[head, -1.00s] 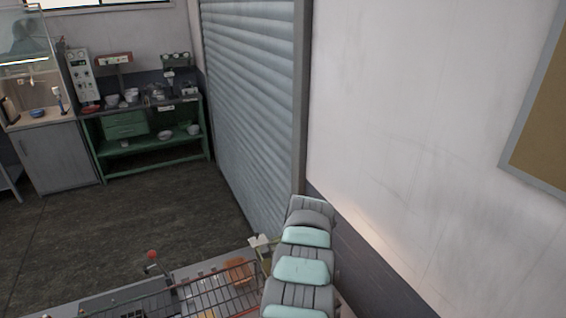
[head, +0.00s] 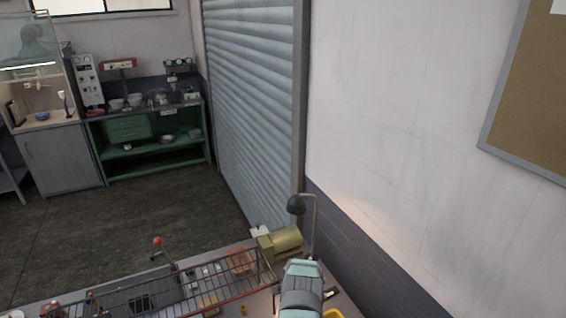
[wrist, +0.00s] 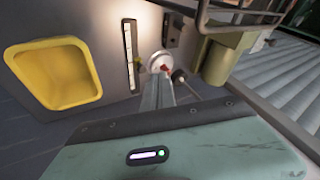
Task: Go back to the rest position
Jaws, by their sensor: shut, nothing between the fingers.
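In the wrist view my gripper (wrist: 158,88) shows as narrow grey fingers beyond my teal wrist housing. The fingers are together and hold nothing. A small round white piece with a red spot (wrist: 165,68) shows just past the fingertips; I cannot tell whether they touch it. In the head view part of my teal and grey arm shows at the bottom, right of centre, over the workbench (head: 55,291). My fingers are not visible there.
A yellow pan-like container (wrist: 84,93) is left of my fingers; its edge shows in the head view (head: 333,314). Open floor (head: 110,225) lies beyond the bench.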

